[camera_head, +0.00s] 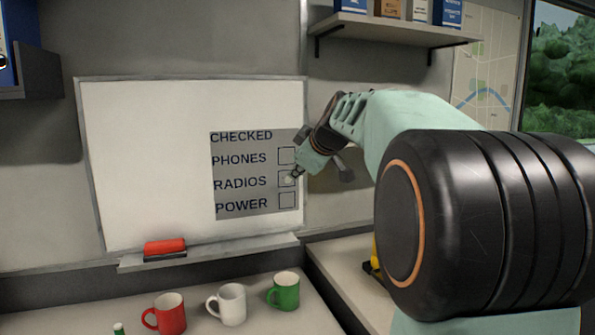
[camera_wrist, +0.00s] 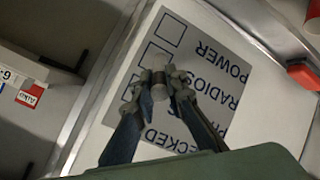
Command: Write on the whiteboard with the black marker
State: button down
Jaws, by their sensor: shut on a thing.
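The whiteboard (camera_head: 150,150) hangs on the wall and bears a grey checklist panel (camera_head: 228,171) reading CHECKED, PHONES, RADIOS, POWER, with square boxes on its right side. My gripper (camera_head: 295,174) is at the RADIOS box, at the panel's right edge. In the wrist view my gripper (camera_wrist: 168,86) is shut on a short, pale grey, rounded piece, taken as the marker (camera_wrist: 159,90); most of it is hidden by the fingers. It covers part of the box column there. I cannot tell whether its tip touches the board. No mark shows in the PHONES or POWER box.
A red eraser (camera_head: 164,247) lies on the board's tray (camera_head: 210,252). Red (camera_head: 170,314), white (camera_head: 232,304) and green (camera_head: 286,291) mugs stand on the counter below. A wall shelf (camera_head: 395,29) with boxes is above my arm. The board's left half is clear.

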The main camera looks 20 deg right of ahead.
jog(key=shift+d+r, duration=0.1)
jog(key=shift+r, duration=0.05)
jog(key=shift+d+r, duration=0.15)
dwell(0.4)
jog(key=shift+d+r, duration=0.6)
jog(key=shift+r, duration=0.3)
dwell(1.0)
jog(key=shift+s, duration=0.1)
jog(key=s+b, duration=0.5)
jog(key=s, duration=0.1)
jog(key=shift+s, duration=0.15)
dwell(0.5)
dwell(0.5)
